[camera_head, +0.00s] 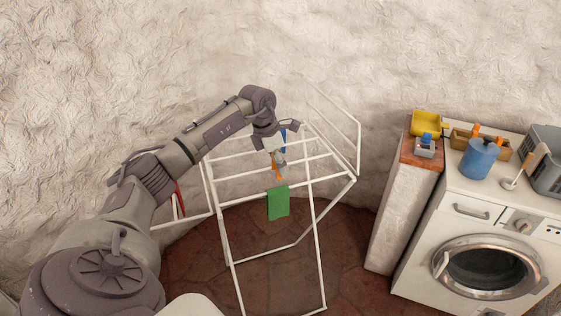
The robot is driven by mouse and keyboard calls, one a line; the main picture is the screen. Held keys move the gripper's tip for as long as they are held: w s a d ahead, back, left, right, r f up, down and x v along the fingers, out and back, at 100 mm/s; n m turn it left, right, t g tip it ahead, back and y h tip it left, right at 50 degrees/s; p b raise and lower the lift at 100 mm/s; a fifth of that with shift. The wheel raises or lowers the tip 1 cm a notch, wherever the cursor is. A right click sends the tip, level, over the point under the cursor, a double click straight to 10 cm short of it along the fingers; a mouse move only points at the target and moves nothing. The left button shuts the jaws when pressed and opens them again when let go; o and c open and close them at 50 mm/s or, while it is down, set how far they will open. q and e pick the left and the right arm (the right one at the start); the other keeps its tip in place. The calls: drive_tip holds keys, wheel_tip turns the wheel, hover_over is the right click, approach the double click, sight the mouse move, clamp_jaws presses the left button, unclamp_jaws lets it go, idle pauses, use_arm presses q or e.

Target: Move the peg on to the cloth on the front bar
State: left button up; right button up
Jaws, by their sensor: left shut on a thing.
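A white drying rack stands in the middle of the view, and a green cloth (278,203) hangs over its front bar (318,181). My left gripper (279,161) points down over the rack and is shut on an orange peg (279,172). The peg shows just above the top edge of the cloth; I cannot tell whether they touch. The gripper fingers hide part of the peg. My right gripper is not in view.
A blue item (283,138) shows behind the left gripper, and a red item (180,199) at the rack's left side.

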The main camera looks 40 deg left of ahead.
sight(279, 187)
use_arm(q)
drive_tip(key=shift+f+b, duration=1.25)
drive_tip(key=shift+f, duration=0.65)
drive_tip(key=shift+f+b, duration=2.05)
drive_tip(key=shift+f, duration=0.95)
drive_tip(key=o, duration=1)
drive_tip(key=v, duration=1.2)
drive_tip(key=shift+s, duration=0.1)
